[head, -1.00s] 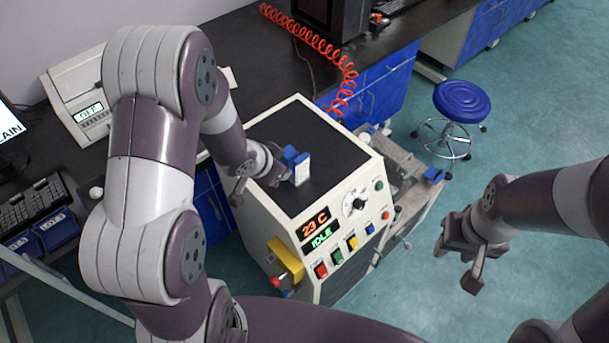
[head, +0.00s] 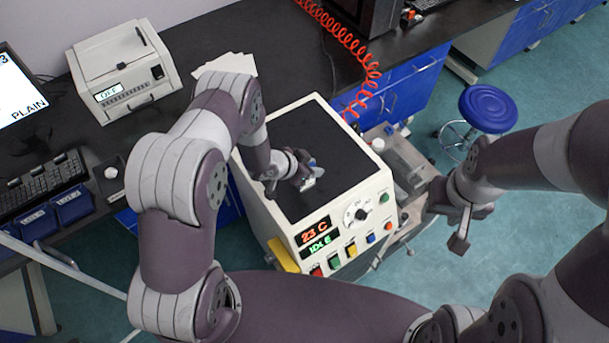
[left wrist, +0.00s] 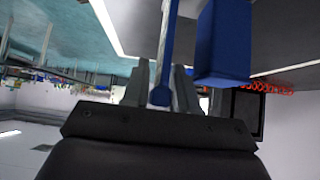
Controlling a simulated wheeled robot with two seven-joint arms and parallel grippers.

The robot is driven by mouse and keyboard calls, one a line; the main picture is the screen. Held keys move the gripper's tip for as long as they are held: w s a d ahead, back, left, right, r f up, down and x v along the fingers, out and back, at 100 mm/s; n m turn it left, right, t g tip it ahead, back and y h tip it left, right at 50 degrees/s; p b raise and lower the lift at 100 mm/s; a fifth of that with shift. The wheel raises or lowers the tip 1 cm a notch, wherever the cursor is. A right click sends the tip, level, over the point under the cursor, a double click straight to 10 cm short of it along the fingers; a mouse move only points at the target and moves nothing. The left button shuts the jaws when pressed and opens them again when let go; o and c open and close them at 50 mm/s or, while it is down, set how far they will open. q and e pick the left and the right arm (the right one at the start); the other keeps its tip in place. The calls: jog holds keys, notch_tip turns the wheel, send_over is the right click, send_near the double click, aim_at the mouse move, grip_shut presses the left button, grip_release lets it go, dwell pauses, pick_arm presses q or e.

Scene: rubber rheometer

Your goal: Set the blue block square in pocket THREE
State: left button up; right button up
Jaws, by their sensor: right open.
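My left gripper (head: 304,181) is over the dark top of the white machine (head: 322,150). A small blue and white piece shows at its fingertips, mostly hidden by the hand. In the left wrist view the blue block (left wrist: 222,42) is close to the right finger, and a slim blue part with a pale edge (left wrist: 164,70) lies between the fingers. The piece moves with the gripper, so I take it as held; the contact is hidden. My right gripper (head: 460,226) is open and empty, right of the machine. I cannot make out pocket THREE.
The machine's front has a "23 C" display (head: 312,229), a dial and coloured buttons. A red coiled hose (head: 352,45) runs behind it. A blue stool (head: 487,107) stands at right. A bench with a white device (head: 122,72), keyboard (head: 42,183) and blue bins (head: 72,204) is at left.

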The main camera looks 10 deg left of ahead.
pick_arm(q)
jog(key=shift+s+r, duration=0.1)
jog(key=shift+s, duration=0.1)
jog(key=shift+c, duration=0.6)
grip_shut()
